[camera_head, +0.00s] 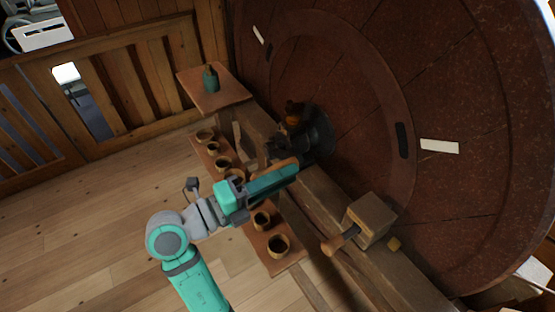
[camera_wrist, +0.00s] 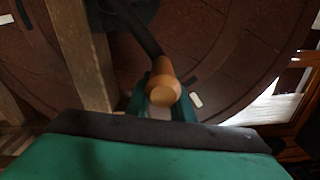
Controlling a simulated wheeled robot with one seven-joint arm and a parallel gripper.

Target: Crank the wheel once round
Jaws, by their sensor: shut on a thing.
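The big dark red-brown wheel (camera_head: 465,95) fills the right of the head view, with white and black marks on its face. It also fills the background of the wrist view (camera_wrist: 225,55). A dark crank arm (camera_wrist: 137,28) leads to a round-ended wooden crank handle (camera_wrist: 163,92) in the wrist view. My gripper (camera_wrist: 163,108) is shut on this handle, its green fingers around the wood. In the head view my gripper (camera_head: 288,174) reaches in front of the dark hub (camera_head: 318,135), and the handle is mostly hidden behind it.
A wooden beam (camera_head: 315,205) runs below the hub and carries a wooden block (camera_head: 370,216) with a turned handle. A low shelf (camera_head: 287,263) with several turned cups lies under my forearm. A small wooden stand (camera_head: 225,97) holds a teal bottle (camera_head: 210,80). Floor at left is clear.

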